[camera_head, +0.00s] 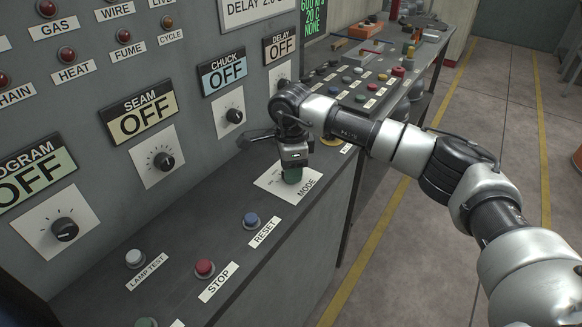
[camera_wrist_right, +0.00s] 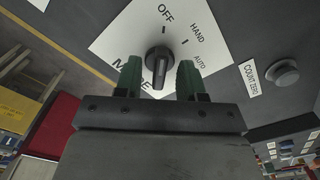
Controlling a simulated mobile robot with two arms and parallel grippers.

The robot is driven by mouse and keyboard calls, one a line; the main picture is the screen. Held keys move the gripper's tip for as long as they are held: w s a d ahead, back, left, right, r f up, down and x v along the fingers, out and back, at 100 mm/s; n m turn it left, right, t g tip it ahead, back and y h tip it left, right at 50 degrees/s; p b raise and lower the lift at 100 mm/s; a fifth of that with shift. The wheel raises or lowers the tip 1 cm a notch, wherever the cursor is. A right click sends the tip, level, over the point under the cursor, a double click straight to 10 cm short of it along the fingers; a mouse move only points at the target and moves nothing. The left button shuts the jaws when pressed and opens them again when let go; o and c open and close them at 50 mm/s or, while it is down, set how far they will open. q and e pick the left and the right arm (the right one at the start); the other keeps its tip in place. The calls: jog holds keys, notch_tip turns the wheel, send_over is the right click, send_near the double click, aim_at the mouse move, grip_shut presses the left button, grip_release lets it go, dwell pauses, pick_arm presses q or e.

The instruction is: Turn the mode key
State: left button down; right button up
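The mode key is a black knob (camera_wrist_right: 158,62) on a white plate marked OFF, HAND and AUTO, lettered MODE at one edge. In the wrist view the knob's long grip points down the picture, towards my gripper. My right gripper (camera_wrist_right: 160,80) is open, its two green fingers one on each side of the knob with visible gaps. In the head view my right gripper (camera_head: 292,175) is over the MODE plate (camera_head: 306,196) on the sloped console, and it hides the knob there. My left gripper is not in view.
A blue RESET button (camera_head: 251,219), a red STOP button (camera_head: 205,268) and a white LAMP TEST button (camera_head: 135,258) are on the console left of the plate. A COUNT ZERO button (camera_wrist_right: 284,72) is beside the plate. Dials line the upright panel behind.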

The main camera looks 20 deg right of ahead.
notch_tip(320, 180, up, 11)
jog(key=b, duration=0.1)
dwell(0.3)
jog(key=shift+f, duration=0.15)
